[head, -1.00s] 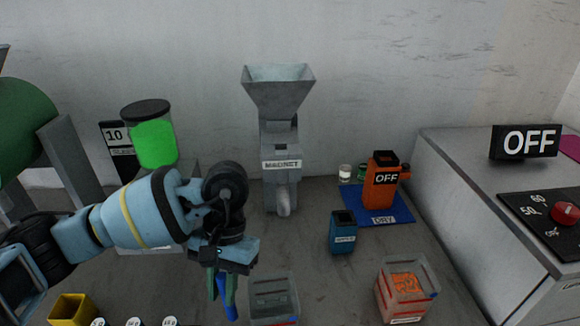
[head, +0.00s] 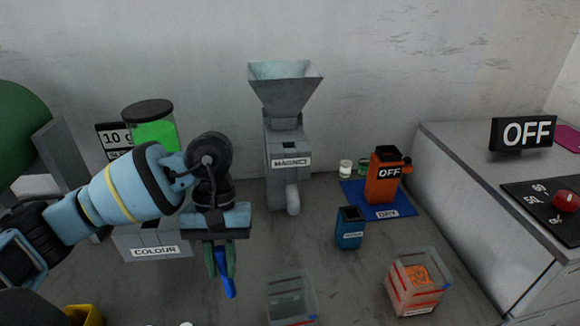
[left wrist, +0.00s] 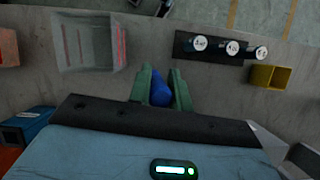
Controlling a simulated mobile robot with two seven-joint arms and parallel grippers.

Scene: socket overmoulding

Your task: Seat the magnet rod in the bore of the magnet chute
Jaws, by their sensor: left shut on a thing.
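The magnet chute (head: 286,140) is a grey funnel on a column labelled MAGNET, standing against the back wall, with a rounded spout at its lower front. I cannot make out its bore. My left gripper (head: 220,262) points down in front of and left of the chute, well apart from it. It is shut on a blue rod-like piece (head: 229,287), probably the magnet rod, whose lower end sticks out below the fingers. In the left wrist view the blue piece (left wrist: 160,92) sits between the two green fingers. My right gripper is out of view.
A clear box (head: 290,297) stands right of the held piece. The COLOUR unit (head: 150,243) is behind my left arm. Bench between chute and gripper is clear.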

